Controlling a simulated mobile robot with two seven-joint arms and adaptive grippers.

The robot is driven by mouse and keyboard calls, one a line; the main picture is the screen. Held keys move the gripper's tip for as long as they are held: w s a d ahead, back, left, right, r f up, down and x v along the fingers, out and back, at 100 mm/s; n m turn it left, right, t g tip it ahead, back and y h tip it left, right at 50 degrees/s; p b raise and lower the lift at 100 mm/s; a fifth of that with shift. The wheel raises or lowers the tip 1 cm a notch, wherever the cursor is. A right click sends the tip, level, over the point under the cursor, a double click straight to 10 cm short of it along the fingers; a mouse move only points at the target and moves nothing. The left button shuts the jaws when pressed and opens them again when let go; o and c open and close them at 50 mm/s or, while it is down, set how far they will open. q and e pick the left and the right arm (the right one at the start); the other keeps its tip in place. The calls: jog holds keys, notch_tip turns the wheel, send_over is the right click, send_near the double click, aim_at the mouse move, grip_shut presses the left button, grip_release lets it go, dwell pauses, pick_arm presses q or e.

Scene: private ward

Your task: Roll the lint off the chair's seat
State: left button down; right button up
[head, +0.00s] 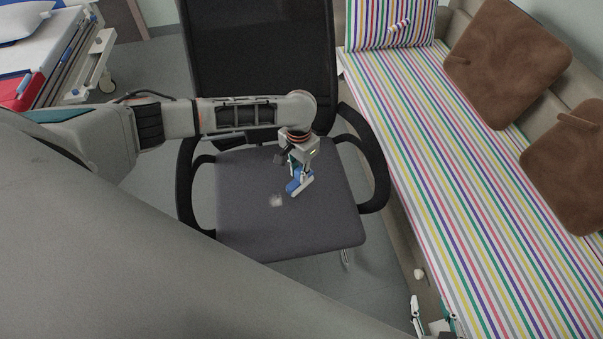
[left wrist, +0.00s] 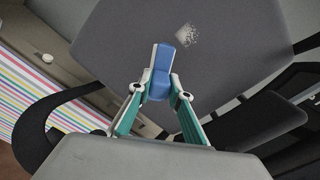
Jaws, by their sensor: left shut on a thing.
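The dark grey chair seat (head: 310,232) is in the middle of the head view and fills the top of the left wrist view (left wrist: 125,45). A pale patch of lint (head: 276,200) lies on it; it also shows in the left wrist view (left wrist: 187,36). My left gripper (head: 298,177) is shut on a blue and white lint roller (left wrist: 160,70). The roller is over the seat, just right of the lint in the head view; whether it touches the seat I cannot tell. My right gripper (head: 433,312) is partly visible at the bottom edge, fingers apart and empty.
The chair has black armrests (head: 372,160) on both sides and a tall black backrest (head: 260,60) behind. A striped sofa (head: 440,130) with brown cushions (head: 505,60) stands at the right. A bed (head: 50,60) is at the far left.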

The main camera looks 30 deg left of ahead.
jog(key=shift+w+d+r+p, duration=0.25)
jog(key=shift+r+p, duration=0.15)
jog(key=shift+r, duration=0.1)
jog(key=shift+w+d+r+p, duration=0.2)
jog(key=shift+r+p, duration=0.15)
jog(key=shift+r, duration=0.15)
jog(key=shift+r, duration=0.15)
